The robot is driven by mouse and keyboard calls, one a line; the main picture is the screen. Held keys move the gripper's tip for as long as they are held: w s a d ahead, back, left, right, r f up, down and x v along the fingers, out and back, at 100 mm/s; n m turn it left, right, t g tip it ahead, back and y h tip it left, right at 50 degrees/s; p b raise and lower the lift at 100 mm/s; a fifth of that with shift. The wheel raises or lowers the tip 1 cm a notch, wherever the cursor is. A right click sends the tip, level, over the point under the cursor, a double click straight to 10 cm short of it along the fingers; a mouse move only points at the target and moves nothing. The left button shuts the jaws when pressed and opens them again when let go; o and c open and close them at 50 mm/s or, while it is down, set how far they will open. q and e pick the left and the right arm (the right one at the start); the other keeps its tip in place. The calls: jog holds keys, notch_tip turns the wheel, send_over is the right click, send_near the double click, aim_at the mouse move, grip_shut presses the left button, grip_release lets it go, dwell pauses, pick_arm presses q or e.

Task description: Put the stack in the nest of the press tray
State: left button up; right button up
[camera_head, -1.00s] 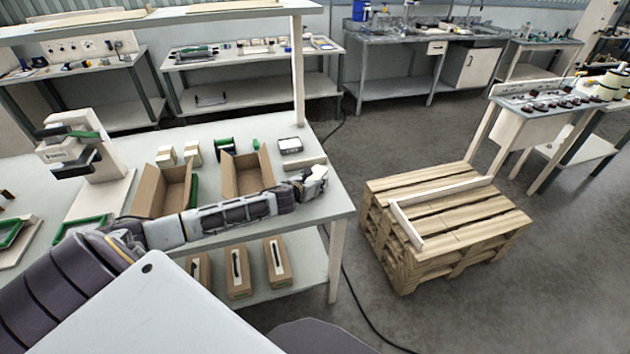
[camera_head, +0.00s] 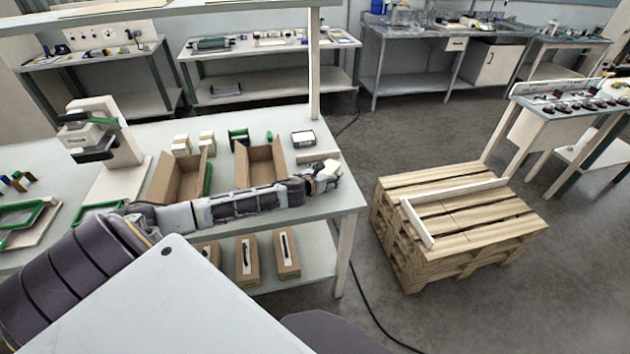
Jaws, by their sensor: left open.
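My left arm reaches in from the left across the front of the bench. My left gripper (camera_head: 326,170) is at the bench's right front part, open, small in the view, with nothing visible between its fingers. A white and dark press (camera_head: 100,135) stands at the bench's left. A green-rimmed tray (camera_head: 98,211) lies before the press, partly hidden by my arm. Another green-framed tray (camera_head: 22,216) lies further left. Two small cream stacked blocks (camera_head: 181,145) and (camera_head: 207,142) stand behind the cardboard boxes; I cannot tell which thing is the stack. My right gripper is not in view.
Two open cardboard boxes (camera_head: 180,180) and (camera_head: 260,163) stand between my arm and the bench's back. A wooden pallet stack (camera_head: 455,220) stands right.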

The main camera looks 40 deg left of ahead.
pick_arm(q)
jog(key=shift+v, duration=5.7)
